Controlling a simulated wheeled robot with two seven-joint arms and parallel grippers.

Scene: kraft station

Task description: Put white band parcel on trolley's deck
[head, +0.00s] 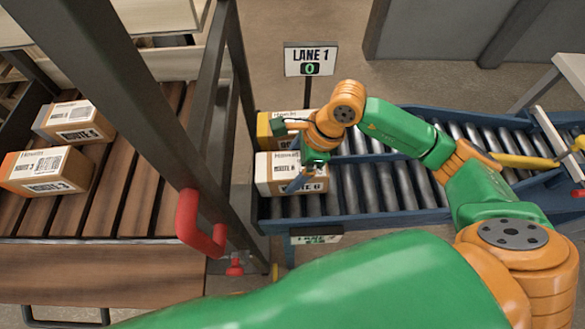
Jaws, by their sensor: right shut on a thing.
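The white band parcel (265,172) is a brown carton with a whitish band at its left end and a label reading "ROUTE 6". It sits at the left end of the nearer roller lane. My right gripper (302,184) comes down over it and is shut on it; the fingers partly hide its top and label. The trolley's deck (116,180) is made of brown wooden slats at the left, behind a dark metal frame. My left gripper is not in view.
Two cartons stand on the deck's left side, a grey-banded one (73,122) and an orange-banded one (46,171). A yellow-banded carton (264,128) is on the far lane. The dark post (150,105) and red handle (187,222) stand between deck and lanes. The deck's right part is clear.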

